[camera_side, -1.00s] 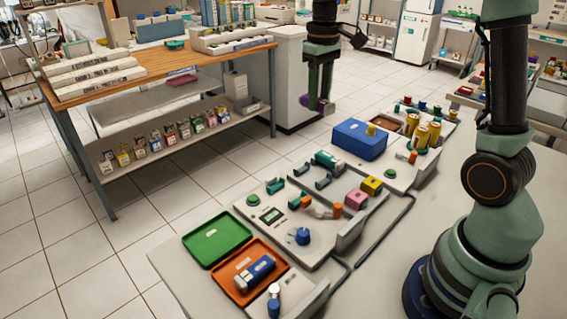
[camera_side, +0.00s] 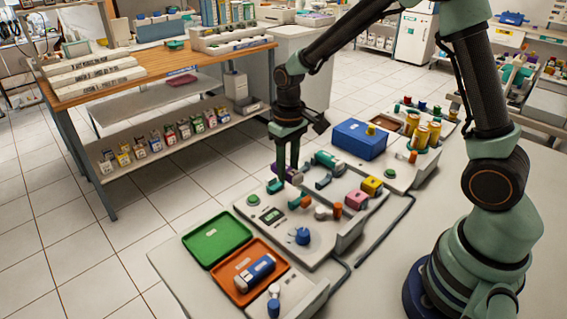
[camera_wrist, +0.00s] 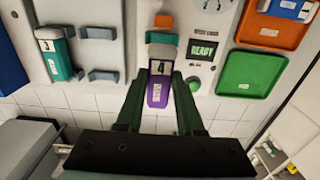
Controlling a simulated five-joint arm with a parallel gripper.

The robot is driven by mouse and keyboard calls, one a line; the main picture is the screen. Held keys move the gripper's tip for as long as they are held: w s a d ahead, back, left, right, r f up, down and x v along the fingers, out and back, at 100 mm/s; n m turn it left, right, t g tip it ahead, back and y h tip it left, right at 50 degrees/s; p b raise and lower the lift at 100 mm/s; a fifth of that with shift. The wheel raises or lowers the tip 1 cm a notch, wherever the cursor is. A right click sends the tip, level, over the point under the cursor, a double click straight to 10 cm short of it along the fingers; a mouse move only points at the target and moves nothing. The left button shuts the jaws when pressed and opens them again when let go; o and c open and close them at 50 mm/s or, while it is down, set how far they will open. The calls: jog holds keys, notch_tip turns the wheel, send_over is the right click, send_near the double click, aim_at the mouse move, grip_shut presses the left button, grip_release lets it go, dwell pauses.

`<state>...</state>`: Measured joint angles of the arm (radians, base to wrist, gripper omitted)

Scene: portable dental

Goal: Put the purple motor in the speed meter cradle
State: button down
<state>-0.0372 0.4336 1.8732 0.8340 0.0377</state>
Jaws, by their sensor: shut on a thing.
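The purple motor (camera_wrist: 157,94), with a pale label, is between the fingers of my gripper (camera_wrist: 160,112) in the wrist view. My gripper is shut on it. In the side view the motor (camera_side: 293,178) shows as a small purple patch at the fingertips of my gripper (camera_side: 288,172), close to the speed meter. The speed meter's teal cradle piece (camera_wrist: 161,38) lies just ahead of the motor in the wrist view; a teal piece (camera_side: 275,186) also shows in the side view. Whether the motor touches the cradle, I cannot tell; the fingers and motor hide part of it.
A READY display (camera_wrist: 203,49) and green button (camera_wrist: 193,84) are right of the motor. Green (camera_side: 217,236) and orange (camera_side: 235,287) trays lie at the front. A teal motor (camera_wrist: 57,57) sits left in the wrist view. A blue box (camera_side: 358,139) stands farther back.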

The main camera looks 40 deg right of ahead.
jog(key=shift+f, duration=2.35)
jog(key=shift+f, duration=0.1)
jog(key=shift+c, duration=2.2)
grip_release()
